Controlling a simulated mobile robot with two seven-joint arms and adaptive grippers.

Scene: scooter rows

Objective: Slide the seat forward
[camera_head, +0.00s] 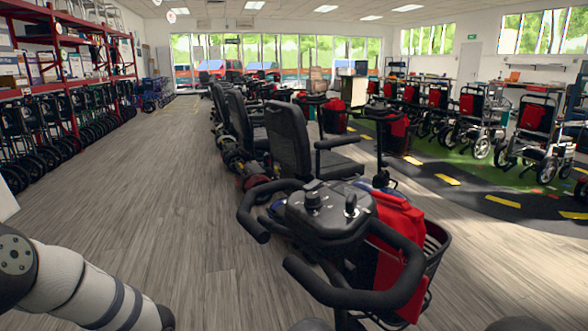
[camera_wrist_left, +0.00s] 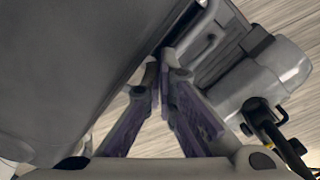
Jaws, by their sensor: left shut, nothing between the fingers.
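The nearest scooter's black seat (camera_head: 288,138) faces the tiller (camera_head: 328,212), with an armrest at its right side. Its base is largely hidden behind the tiller and a red bag. My left arm enters at the lower left of the head view, and its gripper is out of that picture. In the left wrist view my left gripper (camera_wrist_left: 164,62) is shut and empty, its fingertips together. A large smooth grey surface (camera_wrist_left: 70,70) fills the left side close by; I cannot tell which part it is. A grey housing (camera_wrist_left: 270,68) lies right of the fingers. My right gripper is not seen.
The red bag (camera_head: 400,220) and a black basket (camera_head: 438,246) sit at the tiller's right. More scooters (camera_head: 232,110) stand in a row behind. Red shelving (camera_head: 60,68) lines the left wall. Bare wooden floor (camera_head: 130,165) lies left of the row. A dark cable (camera_wrist_left: 275,130) hangs near the housing.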

